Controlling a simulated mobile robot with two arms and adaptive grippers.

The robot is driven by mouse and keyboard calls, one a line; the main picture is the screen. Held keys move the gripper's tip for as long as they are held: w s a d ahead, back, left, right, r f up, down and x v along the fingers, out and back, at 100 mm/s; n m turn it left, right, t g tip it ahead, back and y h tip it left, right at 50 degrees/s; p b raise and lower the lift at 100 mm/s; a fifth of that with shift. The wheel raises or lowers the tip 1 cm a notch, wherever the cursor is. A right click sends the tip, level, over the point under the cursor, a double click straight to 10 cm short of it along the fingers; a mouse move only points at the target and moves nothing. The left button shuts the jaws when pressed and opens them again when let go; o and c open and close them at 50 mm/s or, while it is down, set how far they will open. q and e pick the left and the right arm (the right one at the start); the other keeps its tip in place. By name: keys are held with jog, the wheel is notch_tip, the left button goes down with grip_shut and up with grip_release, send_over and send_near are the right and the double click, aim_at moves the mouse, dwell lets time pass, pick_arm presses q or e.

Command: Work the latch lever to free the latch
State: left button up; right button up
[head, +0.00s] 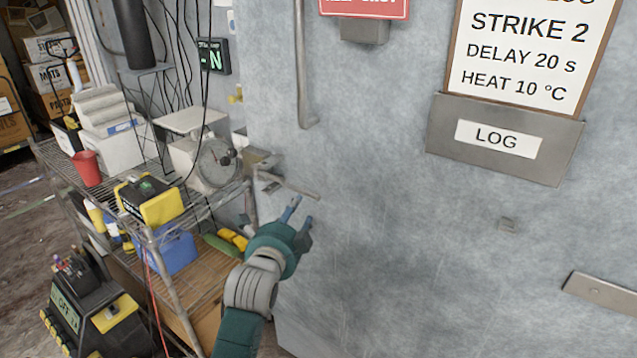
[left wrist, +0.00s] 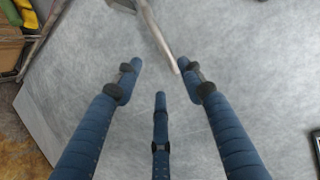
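The latch lever (head: 290,187) is a grey metal bar at the left edge of the grey freezer door (head: 400,240). It sticks out to the right and slopes slightly down. My left gripper (head: 299,212) is just below the lever's free end, its blue fingers spread and empty. In the left wrist view the lever (left wrist: 155,35) comes in from the top, and its tip ends between the open fingers (left wrist: 160,80), close to the right one. I cannot tell whether it touches that finger. My right gripper is not in view.
A wire shelf (head: 150,240) with a round-dial scale (head: 214,160), a yellow-black box (head: 150,200) and a red cup (head: 87,168) stands left of the door. A vertical handle (head: 302,70) and a log holder (head: 503,138) are above. The door's lower face is mostly clear.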

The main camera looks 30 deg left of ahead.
aim_at(303, 194)
pick_arm(q)
jog(key=p+x, duration=0.1)
jog(key=x, duration=0.6)
jog(key=r+p+x, duration=0.1)
jog(key=x, duration=0.2)
jog(key=shift+w+a+f+p, duration=0.1)
jog(key=shift+a+p, duration=0.25)
jog(key=shift+a, duration=0.1)
grip_shut()
